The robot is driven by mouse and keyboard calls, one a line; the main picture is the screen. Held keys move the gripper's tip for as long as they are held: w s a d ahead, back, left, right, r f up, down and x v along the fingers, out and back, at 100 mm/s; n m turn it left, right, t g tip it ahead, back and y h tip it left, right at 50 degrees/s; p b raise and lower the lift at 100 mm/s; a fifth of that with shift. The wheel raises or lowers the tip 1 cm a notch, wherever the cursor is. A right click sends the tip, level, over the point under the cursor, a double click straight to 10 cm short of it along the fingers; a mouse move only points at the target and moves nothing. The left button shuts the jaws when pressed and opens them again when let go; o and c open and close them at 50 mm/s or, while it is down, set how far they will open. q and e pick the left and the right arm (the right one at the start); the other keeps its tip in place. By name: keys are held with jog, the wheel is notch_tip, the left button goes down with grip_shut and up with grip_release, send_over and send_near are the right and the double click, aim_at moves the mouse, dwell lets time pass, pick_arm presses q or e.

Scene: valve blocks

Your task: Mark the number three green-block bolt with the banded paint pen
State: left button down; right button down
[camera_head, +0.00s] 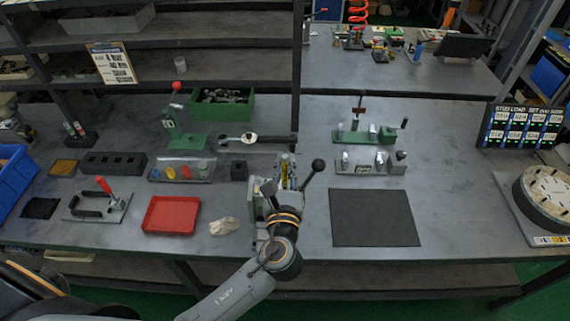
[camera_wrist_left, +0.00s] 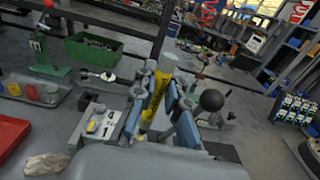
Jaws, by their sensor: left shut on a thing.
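My left gripper (camera_head: 287,182) stands over the middle of the bench, beside a black-knobbed lever (camera_head: 317,166). It is shut on a yellow pen-like thing (camera_head: 285,160) with dark marks. In the left wrist view this yellow pen (camera_wrist_left: 157,92) stands steeply between the fingers of the left gripper (camera_wrist_left: 160,112); I cannot make out its bands clearly. A green block (camera_head: 352,136) with an upright clamp stands at the back right, behind a silver block (camera_head: 378,166) with metal fittings. Bolt numbers are too small to read. My right gripper is not in view.
A black mat (camera_head: 374,218) lies clear to the right. A red tray (camera_head: 171,215), a crumpled rag (camera_head: 224,226) and a tray of coloured pots (camera_head: 182,170) are on the left. A green bin (camera_head: 222,104) stands behind. A round dial (camera_head: 549,198) is at the far right.

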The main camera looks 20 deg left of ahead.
aim_at(285, 156)
pick_arm(q)
notch_tip(285, 156, up, 3)
jog(key=p, duration=0.3)
jog(key=shift+r, duration=0.15)
jog(key=shift+r+p, duration=0.65)
jog(key=shift+r, duration=0.25)
